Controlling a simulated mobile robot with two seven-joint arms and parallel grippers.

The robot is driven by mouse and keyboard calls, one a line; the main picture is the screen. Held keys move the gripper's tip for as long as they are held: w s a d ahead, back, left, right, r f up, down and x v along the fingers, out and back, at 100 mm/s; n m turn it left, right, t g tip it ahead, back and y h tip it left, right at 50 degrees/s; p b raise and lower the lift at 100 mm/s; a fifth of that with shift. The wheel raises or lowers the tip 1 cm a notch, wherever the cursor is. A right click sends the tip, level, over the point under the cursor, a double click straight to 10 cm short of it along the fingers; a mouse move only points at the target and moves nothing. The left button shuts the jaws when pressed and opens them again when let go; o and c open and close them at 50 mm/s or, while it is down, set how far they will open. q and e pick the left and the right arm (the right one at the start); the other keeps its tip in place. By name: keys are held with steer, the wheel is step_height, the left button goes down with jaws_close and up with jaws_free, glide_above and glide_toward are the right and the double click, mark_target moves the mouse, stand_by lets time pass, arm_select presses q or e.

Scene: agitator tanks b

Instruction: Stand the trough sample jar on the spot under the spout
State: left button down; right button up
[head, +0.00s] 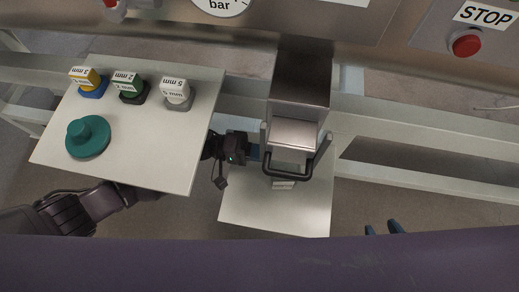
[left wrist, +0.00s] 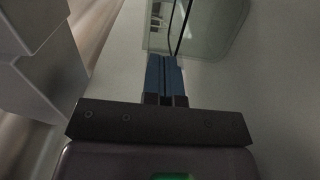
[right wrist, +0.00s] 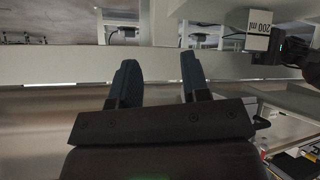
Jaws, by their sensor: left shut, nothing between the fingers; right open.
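A small white label (head: 283,184) shows under the metal spout (head: 300,85) and a black bar handle; it seems to be on the jar, whose body the spout hides. A clear, rounded glass-like shape (left wrist: 215,25) lies beyond my left fingers in the left wrist view, probably the jar. My left gripper (head: 255,152) is shut and empty, just left of the spout; its blue fingers (left wrist: 166,75) are together. My right gripper (head: 384,228) is open and empty, low to the right of the plate.
The lower plate (head: 245,208) under the spout has bare room at its left and front. A left shelf (head: 140,135) carries a teal knobbed disc (head: 88,137) and several labelled blocks (head: 176,93). A pale rail (head: 420,130) runs behind. A red stop button (head: 466,42) is at upper right.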

arm_select(q)
steer(key=shift+a+f, duration=0.1)
steer(key=shift+f, duration=0.1)
steer(key=w+a+p, duration=0.1)
steer(key=w+a, duration=0.1)
steer(key=a, duration=0.8)
steer(key=shift+a, duration=0.25)
